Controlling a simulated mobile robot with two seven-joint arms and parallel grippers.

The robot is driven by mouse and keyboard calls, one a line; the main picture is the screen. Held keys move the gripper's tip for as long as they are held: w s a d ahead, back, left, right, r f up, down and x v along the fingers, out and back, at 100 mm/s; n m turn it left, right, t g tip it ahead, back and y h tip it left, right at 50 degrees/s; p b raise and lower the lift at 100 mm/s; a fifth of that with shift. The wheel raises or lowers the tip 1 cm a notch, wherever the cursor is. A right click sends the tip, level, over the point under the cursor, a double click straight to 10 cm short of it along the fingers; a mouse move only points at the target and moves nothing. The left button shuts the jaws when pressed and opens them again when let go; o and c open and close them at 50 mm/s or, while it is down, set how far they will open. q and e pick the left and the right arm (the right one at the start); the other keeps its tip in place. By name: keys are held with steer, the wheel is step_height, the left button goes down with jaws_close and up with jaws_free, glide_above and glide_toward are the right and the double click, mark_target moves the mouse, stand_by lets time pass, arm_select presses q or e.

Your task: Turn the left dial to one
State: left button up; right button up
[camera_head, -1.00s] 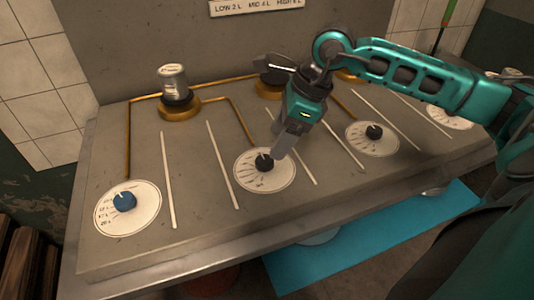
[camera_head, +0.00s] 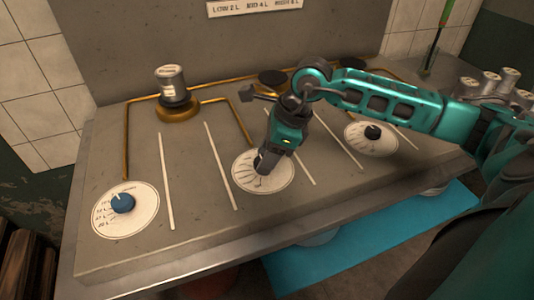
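A round white dial (camera_head: 146,217) with a blue knob (camera_head: 123,203) is at the far left of the grey counter, with small labels beside the knob. A second white dial (camera_head: 283,181) lies in the middle of the counter. My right gripper (camera_head: 262,164) points down over this middle dial, and its fingers cover the dial's black knob. Whether the fingers are closed on the knob cannot be seen. A third white dial (camera_head: 388,143) with a black knob (camera_head: 373,132) is farther right. My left gripper is not in view.
A metal canister (camera_head: 171,80) stands on a brass burner (camera_head: 178,113) at the back left. Brass pipes and white strips mark the counter (camera_head: 190,215). Several cans (camera_head: 490,82) stand at the right. A blue mat (camera_head: 370,245) lies below the front edge.

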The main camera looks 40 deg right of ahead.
steer(key=c, duration=0.6)
steer(key=shift+o, duration=0.2)
steer(key=shift+w+f+n+b, duration=0.1)
steer(key=shift+f+n+b, duration=0.05)
steer(key=shift+n+b, duration=0.45)
steer(key=shift+n+g+b, duration=0.6)
steer(key=shift+n+b, duration=0.05)
steer(key=shift+n, duration=0.35)
steer(key=shift+w+n+g+y+b, duration=0.1)
steer(key=shift+n+g+y+b, duration=0.25)
steer(key=shift+n, duration=0.55)
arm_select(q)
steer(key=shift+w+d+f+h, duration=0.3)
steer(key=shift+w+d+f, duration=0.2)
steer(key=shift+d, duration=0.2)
arm_select(e)
steer(key=shift+r, duration=0.2)
steer(key=o, duration=1)
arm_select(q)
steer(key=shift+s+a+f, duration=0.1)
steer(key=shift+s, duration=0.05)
arm_select(e)
steer(key=shift+o, duration=0.3)
